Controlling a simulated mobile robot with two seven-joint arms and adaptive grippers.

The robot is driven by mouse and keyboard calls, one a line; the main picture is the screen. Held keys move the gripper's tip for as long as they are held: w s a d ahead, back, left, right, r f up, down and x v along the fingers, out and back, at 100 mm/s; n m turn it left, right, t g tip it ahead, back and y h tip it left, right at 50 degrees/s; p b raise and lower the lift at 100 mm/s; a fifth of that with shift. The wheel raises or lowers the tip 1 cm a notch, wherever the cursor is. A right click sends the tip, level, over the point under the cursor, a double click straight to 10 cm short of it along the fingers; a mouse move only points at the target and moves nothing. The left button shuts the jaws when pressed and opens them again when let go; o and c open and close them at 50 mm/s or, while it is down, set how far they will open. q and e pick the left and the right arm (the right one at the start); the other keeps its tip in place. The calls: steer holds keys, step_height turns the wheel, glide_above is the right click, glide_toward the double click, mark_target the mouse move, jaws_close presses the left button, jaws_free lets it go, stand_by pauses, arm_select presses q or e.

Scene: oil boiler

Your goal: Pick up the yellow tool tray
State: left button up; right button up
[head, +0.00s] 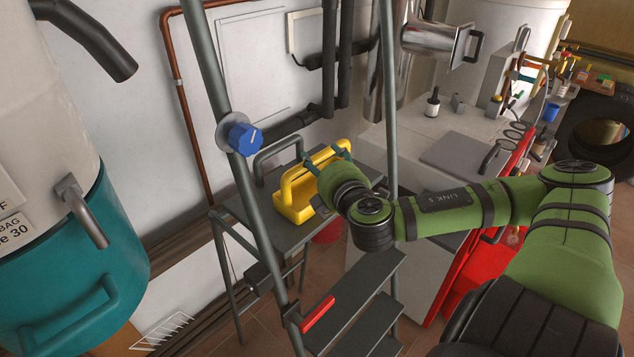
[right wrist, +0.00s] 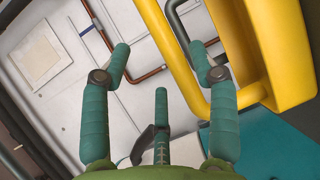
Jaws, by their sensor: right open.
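The yellow tool tray (head: 293,209) stands on the grey top platform of the stepladder (head: 257,215), with its raised tube handle up. My right gripper (head: 313,180) is at the tray's right side, close to the handle. In the right wrist view, the right gripper (right wrist: 160,48) is open and empty. The tray's handle (right wrist: 172,45) crosses the picture just left of the right-hand finger and passes behind it lower down. I cannot tell whether they touch. The tray body (right wrist: 285,50) fills the upper right there. My left gripper is not in view.
The stepladder's rails frame the tray; a blue knob (head: 244,138) is by the left rail. A teal and white tank (head: 70,260) stands at left. Dark pipes (head: 330,70) run along the wall behind. A workbench (head: 465,135) with small items is at right.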

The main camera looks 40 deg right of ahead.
mark_target(317, 156)
steer(key=p+x, duration=0.1)
steer(key=x, duration=0.3)
steer(key=shift+w+f, duration=0.2)
steer(key=shift+f, duration=0.05)
jaws_close()
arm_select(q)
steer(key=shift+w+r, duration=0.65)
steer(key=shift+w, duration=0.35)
arm_select(e)
steer(key=shift+r, duration=0.1)
